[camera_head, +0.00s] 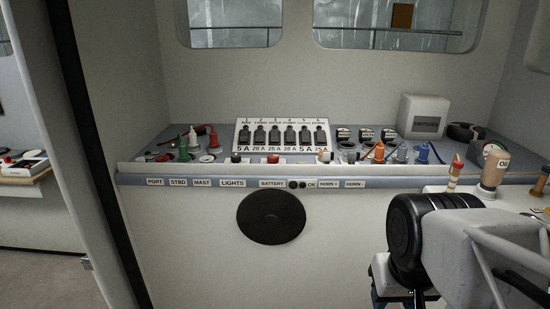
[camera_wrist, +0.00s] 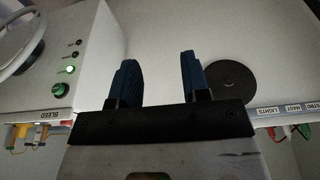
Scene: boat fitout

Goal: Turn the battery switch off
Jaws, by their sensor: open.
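The BATTERY label (camera_head: 272,183) is on the front edge of the console shelf in the head view. A small red piece (camera_head: 273,158) sits on the ledge right above it; it is too small to tell its form or position. My gripper shows in the wrist view (camera_wrist: 157,78) with two dark blue fingers apart and nothing between them. In the head view my arm's end is at the lower right, well to the right of the label and in front of the console, and most of the fingers are hidden. The battery label is not visible in the wrist view.
A breaker panel (camera_head: 283,134) stands behind the ledge. Colored plugs (camera_head: 183,148) and orange and blue ones (camera_head: 379,152) stand on either side. A black round disc (camera_head: 271,217) is on the front wall. A white box with a wheel (camera_wrist: 85,60) is left in the wrist view.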

